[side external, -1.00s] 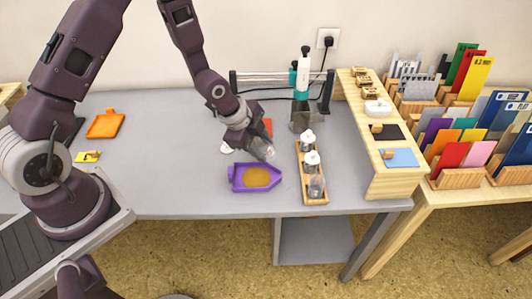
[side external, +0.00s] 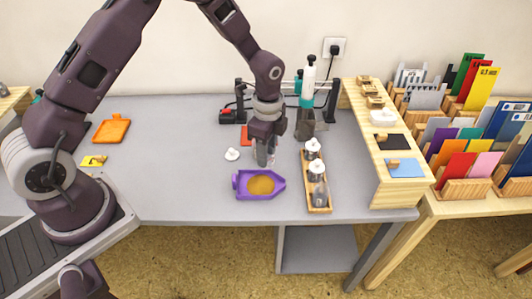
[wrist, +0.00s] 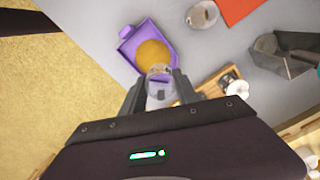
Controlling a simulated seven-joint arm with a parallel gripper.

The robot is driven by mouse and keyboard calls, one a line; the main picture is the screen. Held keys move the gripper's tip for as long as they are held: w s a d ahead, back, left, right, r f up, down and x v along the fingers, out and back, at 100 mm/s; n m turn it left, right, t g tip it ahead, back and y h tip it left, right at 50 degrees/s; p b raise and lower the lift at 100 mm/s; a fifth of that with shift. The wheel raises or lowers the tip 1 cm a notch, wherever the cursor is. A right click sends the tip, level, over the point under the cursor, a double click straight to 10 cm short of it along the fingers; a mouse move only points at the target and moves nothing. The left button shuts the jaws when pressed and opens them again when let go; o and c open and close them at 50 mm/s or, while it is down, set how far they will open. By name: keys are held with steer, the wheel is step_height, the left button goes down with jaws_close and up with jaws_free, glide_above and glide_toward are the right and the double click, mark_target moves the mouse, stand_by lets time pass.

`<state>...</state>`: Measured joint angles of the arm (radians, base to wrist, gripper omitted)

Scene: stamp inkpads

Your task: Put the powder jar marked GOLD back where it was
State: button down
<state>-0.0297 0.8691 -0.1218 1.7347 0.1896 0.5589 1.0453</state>
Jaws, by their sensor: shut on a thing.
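My gripper (side external: 264,160) points straight down behind the purple tray and is shut on a clear glass jar. In the wrist view the clear jar (wrist: 160,75) sits between the fingers; no label is readable. The purple tray (side external: 240,193) holds a patch of golden powder (side external: 261,185); it also shows in the wrist view (wrist: 126,50). The wooden rack (side external: 318,208) stands to the right of the tray with several clear jars in it. Two have white knobbed lids (side external: 313,147); the front jar (side external: 319,192) shows no white lid. A white lid (side external: 232,154) lies left of my gripper.
A grey stand with a teal-and-white tool (side external: 307,85) rises behind the rack. An orange-red sheet (side external: 246,134) lies behind my gripper. A wooden shelf (side external: 385,160) bounds the right side. The desk's left middle is clear.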

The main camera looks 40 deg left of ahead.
step_height(320, 180, up, 7)
steer(key=shift+f, duration=0.1)
steer(key=w+a+n, duration=0.9)
steer(key=w+a, duration=0.4)
steer(key=a, duration=0.3)
step_height(320, 180, down, 15)
steer(key=shift+a+r, duration=0.1)
steer(key=shift+a, duration=0.05)
steer(key=shift+f, duration=0.25)
steer(key=c, duration=0.9)
jaws_free()
